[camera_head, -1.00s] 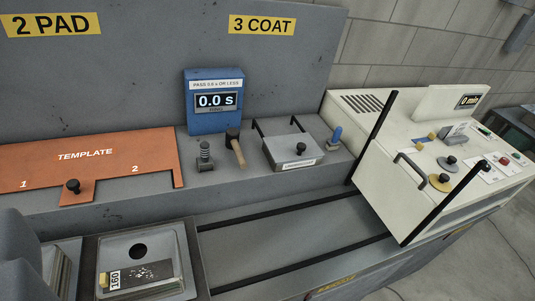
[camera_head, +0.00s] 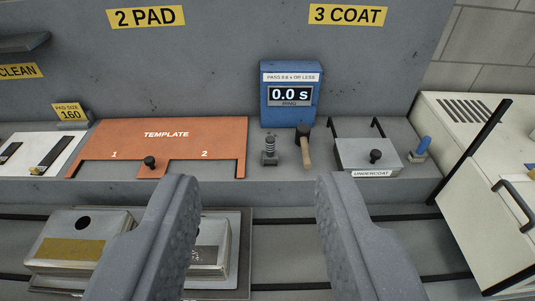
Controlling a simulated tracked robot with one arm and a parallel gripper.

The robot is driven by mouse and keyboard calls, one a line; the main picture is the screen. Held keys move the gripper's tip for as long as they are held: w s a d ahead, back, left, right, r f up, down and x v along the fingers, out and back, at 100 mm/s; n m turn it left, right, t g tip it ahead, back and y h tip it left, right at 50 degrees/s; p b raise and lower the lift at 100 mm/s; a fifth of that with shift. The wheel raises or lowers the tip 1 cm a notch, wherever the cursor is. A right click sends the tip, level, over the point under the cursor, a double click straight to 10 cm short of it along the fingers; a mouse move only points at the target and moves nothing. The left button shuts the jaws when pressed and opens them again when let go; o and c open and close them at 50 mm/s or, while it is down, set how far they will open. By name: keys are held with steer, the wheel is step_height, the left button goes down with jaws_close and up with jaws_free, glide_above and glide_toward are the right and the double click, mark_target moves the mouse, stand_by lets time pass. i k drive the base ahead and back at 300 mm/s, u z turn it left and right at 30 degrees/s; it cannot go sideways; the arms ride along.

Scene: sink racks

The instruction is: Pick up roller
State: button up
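A small tool with a blue upright handle (camera_head: 423,147) stands on the ledge, right of the grey undercoat box (camera_head: 368,155). It may be the roller, but its lower part is too small to tell. My gripper (camera_head: 257,180) shows as two thick grey fingers, wide apart with nothing between them. It is in front of the ledge, left of the blue-handled tool and apart from it. A wooden-handled mallet (camera_head: 305,150) and a small spring-like post (camera_head: 269,152) stand beyond the fingertips.
A blue timer (camera_head: 291,77) reads 0.0 s. An orange template (camera_head: 200,139) lies on the ledge at left. Metal blocks (camera_head: 75,252) sit below, partly behind my left finger. A cream machine with black bars (camera_head: 500,208) stands at right. Dark rails run along the front.

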mark_target(270, 156)
steer(key=z, duration=0.1)
steer(key=i, duration=1)
steer(key=u, duration=0.1)
